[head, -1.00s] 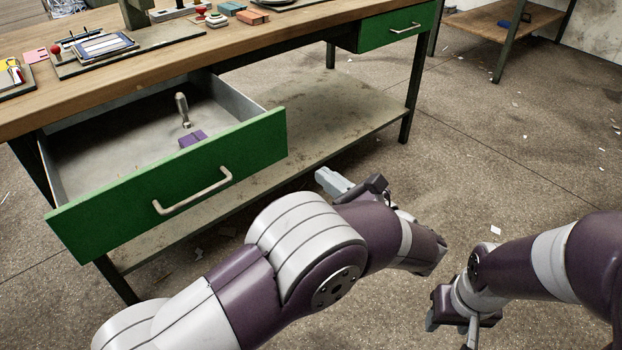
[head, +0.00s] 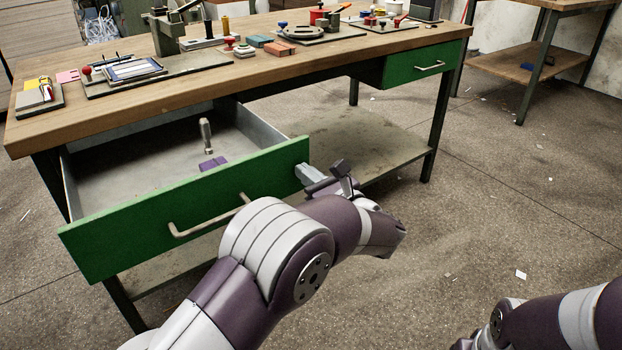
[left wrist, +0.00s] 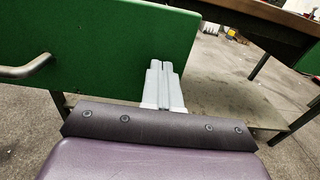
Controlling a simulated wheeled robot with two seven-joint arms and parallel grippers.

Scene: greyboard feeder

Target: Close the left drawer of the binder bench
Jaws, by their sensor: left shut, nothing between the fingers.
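The left drawer (head: 190,205) of the binder bench is pulled well out, its green front with a metal bar handle (head: 210,216) facing me. My left gripper (head: 303,172) is shut and empty, by the right end of the drawer front. In the left wrist view the shut fingers (left wrist: 163,78) overlap the right edge of the green front (left wrist: 110,50); I cannot tell whether they touch it. My right arm is at the lower right; its gripper is almost wholly out of frame.
The wooden bench top (head: 330,55) carries stamps, pads, a press and other small items. The right drawer (head: 414,65) is shut. A lower shelf (head: 360,140) lies under the bench. The floor to the right is open, with paper scraps.

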